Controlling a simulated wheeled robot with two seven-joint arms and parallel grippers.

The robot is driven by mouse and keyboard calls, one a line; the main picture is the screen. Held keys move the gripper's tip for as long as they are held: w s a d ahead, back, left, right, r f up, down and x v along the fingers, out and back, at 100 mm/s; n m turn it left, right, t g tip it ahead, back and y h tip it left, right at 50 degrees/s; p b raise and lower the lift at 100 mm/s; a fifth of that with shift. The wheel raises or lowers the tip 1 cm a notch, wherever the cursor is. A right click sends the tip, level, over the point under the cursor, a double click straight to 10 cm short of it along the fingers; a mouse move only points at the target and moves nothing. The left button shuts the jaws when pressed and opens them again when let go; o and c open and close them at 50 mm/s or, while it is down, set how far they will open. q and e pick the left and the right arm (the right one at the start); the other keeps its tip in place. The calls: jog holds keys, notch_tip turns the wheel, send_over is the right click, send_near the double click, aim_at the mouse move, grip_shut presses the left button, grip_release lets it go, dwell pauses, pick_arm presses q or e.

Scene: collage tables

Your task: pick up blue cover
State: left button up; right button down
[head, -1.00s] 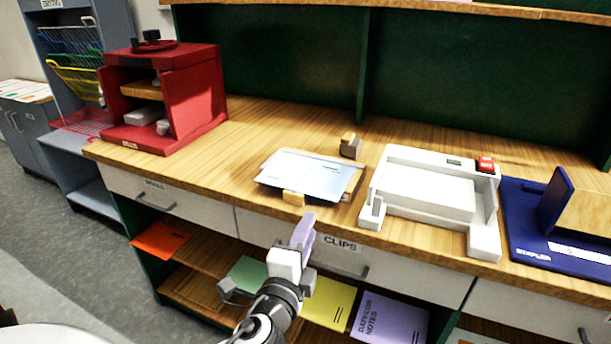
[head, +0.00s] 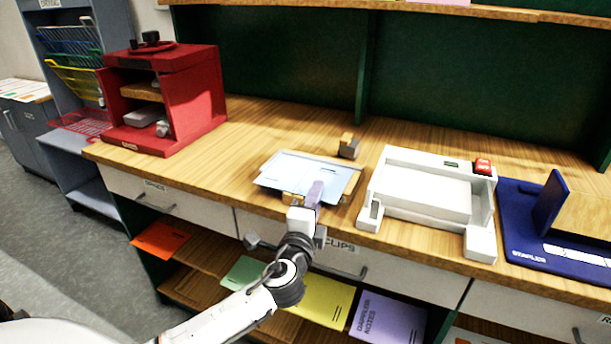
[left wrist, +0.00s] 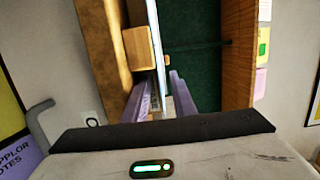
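The cover (left wrist: 156,62) shows there nearly edge-on, in line with the gap between the fingers. I cannot tell whether either finger touches it. A small wooden block (left wrist: 138,47) sits beside the fingers. My right gripper is not in view.
A white machine (head: 428,195) with a red button stands right of the board. A red cabinet (head: 195,95) is at left, and a blue stapler base (head: 520,235) at right. Counter left of the board is clear.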

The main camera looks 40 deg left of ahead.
pick_arm(q)
grip_shut()
